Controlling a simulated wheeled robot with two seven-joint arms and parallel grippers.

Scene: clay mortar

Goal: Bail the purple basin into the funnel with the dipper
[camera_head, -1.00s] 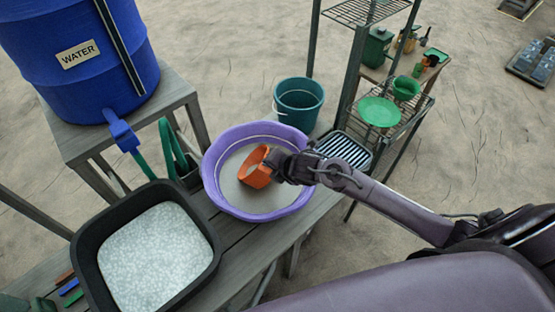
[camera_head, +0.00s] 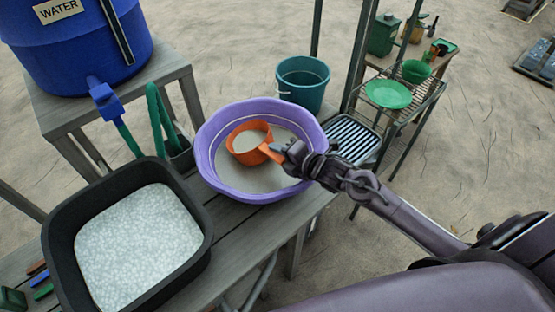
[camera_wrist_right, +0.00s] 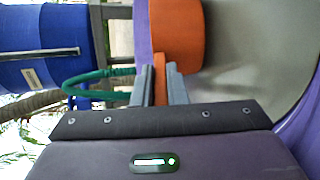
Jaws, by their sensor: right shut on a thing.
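The purple basin (camera_head: 212,172) stands on the grey wooden bench and holds a greyish liquid (camera_head: 262,182). The orange dipper (camera_head: 240,157) is inside the basin, upright, with greyish content in its cup. My right gripper (camera_head: 283,152) is shut on the dipper's handle at the basin's right side. In the right wrist view the orange handle runs between the two fingers (camera_wrist_right: 160,85), and the dipper's cup (camera_wrist_right: 176,35) is beyond them. Whether the dipper's bottom touches the liquid I cannot tell. I see no funnel that I can identify. My left gripper is not in view.
A black tub (camera_head: 200,256) of pale beads stands left of the basin. A blue water barrel (camera_head: 75,60) with a tap stands behind it. A teal bucket (camera_head: 303,80) is behind the basin, a ribbed tray (camera_head: 352,140) to its right. Green dishes (camera_head: 388,94) sit on a rack.

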